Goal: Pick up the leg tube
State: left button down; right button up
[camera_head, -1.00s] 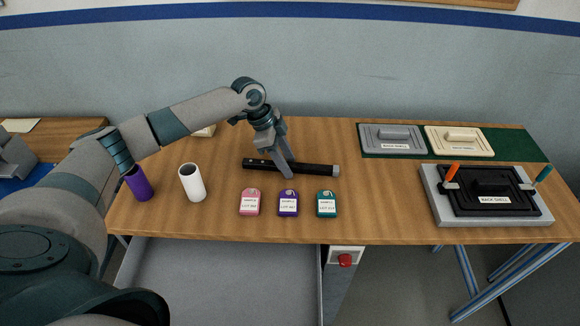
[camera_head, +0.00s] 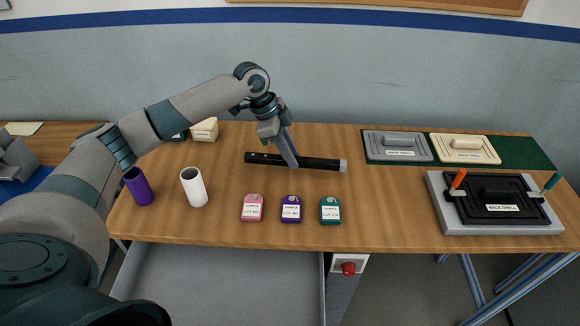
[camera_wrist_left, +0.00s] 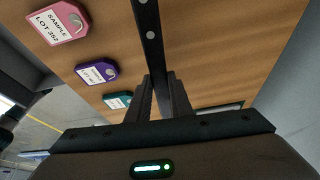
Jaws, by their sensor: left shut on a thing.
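The leg tube (camera_head: 318,163) is a long black bar with a grey right end, lying roughly left to right over the wooden table. My left gripper (camera_head: 291,163) comes down on it near its middle and is shut on it. The tube appears held a little above the tabletop. In the left wrist view the tube (camera_wrist_left: 148,35), with light round spots along it, runs between the fingers of my left gripper (camera_wrist_left: 163,95). The fingers hide a short middle part of it. My right gripper is not in view.
Pink (camera_head: 252,208), purple (camera_head: 291,209) and teal (camera_head: 330,210) sample tags lie in front of the tube. A white cylinder (camera_head: 194,187) and a purple one (camera_head: 139,186) stand left. Labelled shells (camera_head: 397,146) and a black-and-grey fixture (camera_head: 490,201) are right. Bare table lies between.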

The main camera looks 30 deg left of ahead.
pick_arm(q)
jog(key=d+r+b, duration=0.3)
jog(key=d+r, duration=0.3)
jog(key=d, duration=0.5)
jog(key=shift+s+d+r, duration=0.15)
jog(key=shift+s+r, duration=0.05)
jog(key=shift+s, duration=0.25)
